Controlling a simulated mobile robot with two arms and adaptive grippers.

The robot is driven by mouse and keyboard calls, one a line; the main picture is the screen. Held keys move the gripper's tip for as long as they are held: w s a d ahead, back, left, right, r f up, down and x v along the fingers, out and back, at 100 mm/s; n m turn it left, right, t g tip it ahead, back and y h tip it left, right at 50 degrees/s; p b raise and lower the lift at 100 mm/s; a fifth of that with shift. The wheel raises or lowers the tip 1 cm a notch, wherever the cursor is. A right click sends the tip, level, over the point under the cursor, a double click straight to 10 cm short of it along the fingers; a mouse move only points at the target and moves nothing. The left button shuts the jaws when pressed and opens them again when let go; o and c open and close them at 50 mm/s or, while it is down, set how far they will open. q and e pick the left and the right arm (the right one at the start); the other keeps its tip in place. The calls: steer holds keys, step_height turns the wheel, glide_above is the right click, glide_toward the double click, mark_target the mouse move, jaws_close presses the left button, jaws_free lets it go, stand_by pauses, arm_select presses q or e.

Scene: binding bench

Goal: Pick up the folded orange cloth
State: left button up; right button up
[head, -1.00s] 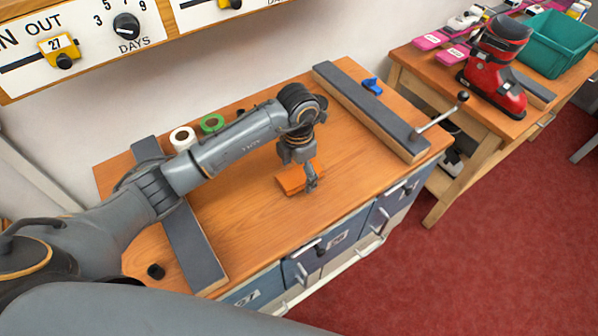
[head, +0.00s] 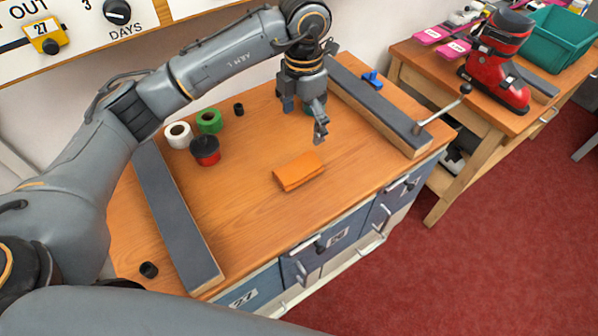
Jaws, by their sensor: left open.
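The folded orange cloth (head: 298,172) lies flat on the wooden bench top, near the middle and towards the front edge. My left gripper (head: 320,132) is above the bench, up and slightly right of the cloth in the head view. It is open, points downward and is apart from the cloth. Nothing shows between its fingers. My right gripper is not in the head view.
Grey padded rails (head: 172,215) run along the bench's left and right sides. White tape (head: 178,135), green tape (head: 209,121) and a red-and-black pot (head: 205,151) stand at back left. A red ski boot (head: 497,62) stands on another bench.

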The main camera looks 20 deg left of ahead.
arm_select(q)
steer(key=p, duration=0.2)
glide_above(302, 166)
step_height(302, 166, down, 8)
steer(key=shift+w+r, duration=0.1)
steer(key=shift+w, duration=0.05)
steer(key=shift+f+p, duration=0.3)
steer(key=shift+f, duration=0.3)
steer(key=f, duration=0.2)
steer(key=f+p, duration=0.1)
steer(key=shift+s+f, duration=0.2)
steer(key=shift+f, duration=0.55)
steer(key=c, duration=1.2)
steer(key=shift+r, duration=0.1)
steer(key=shift+c, duration=0.2)
steer(key=shift+w+r, duration=0.1)
steer(key=shift+r, duration=0.5)
steer(key=s+d+r+b, duration=0.3)
steer(key=s+r+b, duration=0.1)
steer(key=s+r, duration=0.7)
steer(key=s, duration=0.2)
steer(key=shift+s+d+r, duration=0.3)
steer(key=shift+s+r, duration=0.05)
